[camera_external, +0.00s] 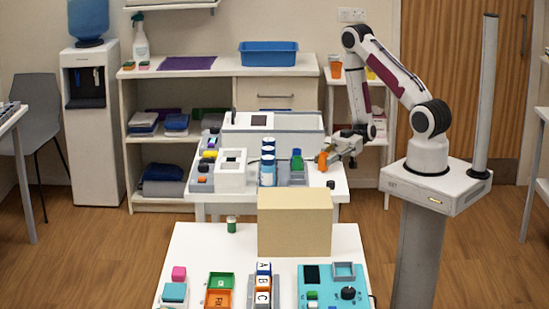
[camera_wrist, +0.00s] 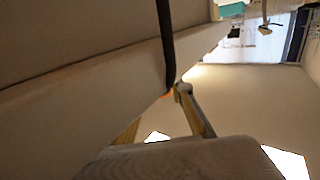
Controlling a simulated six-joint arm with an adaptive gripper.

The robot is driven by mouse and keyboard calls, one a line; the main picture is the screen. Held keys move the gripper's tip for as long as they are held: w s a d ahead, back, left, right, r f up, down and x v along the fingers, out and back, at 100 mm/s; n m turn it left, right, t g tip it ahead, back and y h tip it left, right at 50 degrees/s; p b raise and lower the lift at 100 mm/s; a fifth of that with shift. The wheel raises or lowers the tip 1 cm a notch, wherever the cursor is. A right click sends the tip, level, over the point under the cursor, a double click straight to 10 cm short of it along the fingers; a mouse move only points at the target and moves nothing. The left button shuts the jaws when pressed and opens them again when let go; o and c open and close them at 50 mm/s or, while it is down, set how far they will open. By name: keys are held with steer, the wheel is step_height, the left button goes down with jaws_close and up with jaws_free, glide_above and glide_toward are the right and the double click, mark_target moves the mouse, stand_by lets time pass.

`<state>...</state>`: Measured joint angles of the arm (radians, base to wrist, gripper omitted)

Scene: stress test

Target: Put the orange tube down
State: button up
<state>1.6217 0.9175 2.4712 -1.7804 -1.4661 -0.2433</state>
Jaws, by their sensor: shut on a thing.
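The orange tube (camera_external: 321,161) shows as a small orange shape at the tip of my gripper (camera_external: 328,157) in the external view, over the right side of the far white table. My gripper is shut on it. In the wrist view only a small orange speck of the tube (camera_wrist: 167,95) shows beside the fingers of my gripper (camera_wrist: 177,90). The rest of it is hidden. I cannot tell whether the tube touches the table.
Left of the tube stand a green bottle (camera_external: 297,160), a stack of blue and white cans (camera_external: 268,165) and a white box (camera_external: 231,172). A dark round object (camera_external: 331,184) lies near the table's right edge. A cardboard box (camera_external: 294,224) stands on the nearer table.

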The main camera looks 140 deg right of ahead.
steer(key=shift+f, duration=0.15)
steer(key=o, duration=0.9)
steer(key=s+d, duration=0.2)
steer(key=s, duration=0.9)
steer(key=shift+s+r, duration=0.4)
steer(key=shift+r, duration=0.05)
steer(key=shift+d, duration=0.1)
steer(key=shift+o, duration=0.5)
